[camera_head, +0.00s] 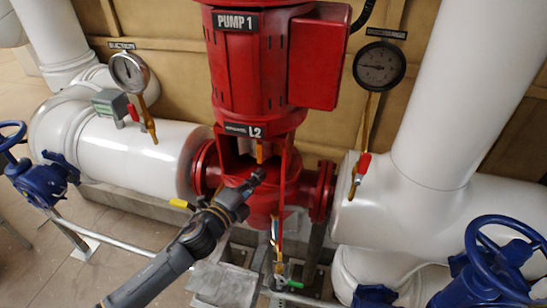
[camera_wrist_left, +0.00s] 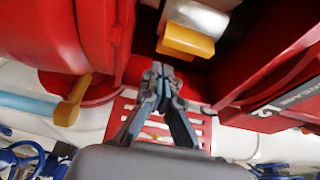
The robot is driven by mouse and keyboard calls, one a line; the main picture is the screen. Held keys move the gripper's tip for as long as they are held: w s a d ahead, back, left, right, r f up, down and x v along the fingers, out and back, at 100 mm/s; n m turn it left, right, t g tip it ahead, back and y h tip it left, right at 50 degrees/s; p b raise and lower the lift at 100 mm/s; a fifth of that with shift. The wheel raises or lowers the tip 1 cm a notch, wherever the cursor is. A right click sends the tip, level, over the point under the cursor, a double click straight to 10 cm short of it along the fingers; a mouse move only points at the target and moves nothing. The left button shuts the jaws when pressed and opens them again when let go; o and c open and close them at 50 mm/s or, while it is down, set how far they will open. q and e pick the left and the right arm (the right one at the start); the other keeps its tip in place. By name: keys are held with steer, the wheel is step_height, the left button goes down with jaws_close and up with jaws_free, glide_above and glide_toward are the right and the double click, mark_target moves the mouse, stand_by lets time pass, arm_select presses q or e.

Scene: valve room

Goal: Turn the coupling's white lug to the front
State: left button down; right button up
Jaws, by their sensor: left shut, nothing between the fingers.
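The coupling (camera_wrist_left: 199,17) shows in the left wrist view as a silver, rounded part inside the red pump frame. An orange-yellow lug (camera_wrist_left: 186,41) sticks out at its lower end. In the head view this lug (camera_head: 260,152) shows small in the frame's opening below the L2 label. I cannot make out a white lug in either view. My left gripper (camera_head: 257,175) is at the pump's opening, just below the lug. In the wrist view the left gripper (camera_wrist_left: 161,73) has its fingertips together, with nothing between them, apart from the lug. My right gripper is not in view.
The red frame of the pump (camera_head: 247,68) borders the opening on both sides. A white pipe (camera_head: 140,150) lies at left and a thick white pipe (camera_head: 435,110) stands at right. Two gauges (camera_head: 130,71) (camera_head: 379,67) flank the pump. A blue valve wheel (camera_head: 505,250) stands front right.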

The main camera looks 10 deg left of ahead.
mark_target(280, 155)
arm_select(q)
steer(key=p+x, duration=0.1)
steer(key=x, duration=0.6)
steer(key=shift+w+d, duration=0.15)
steer(key=shift+w, duration=0.2)
steer(key=shift+w+d+f+n+t+y+b, duration=0.1)
steer(key=shift+w+d+n+t+y+b, duration=0.15)
steer(key=shift+n+y, duration=0.35)
steer(key=shift+d+y, duration=0.15)
steer(key=shift+y, duration=0.25)
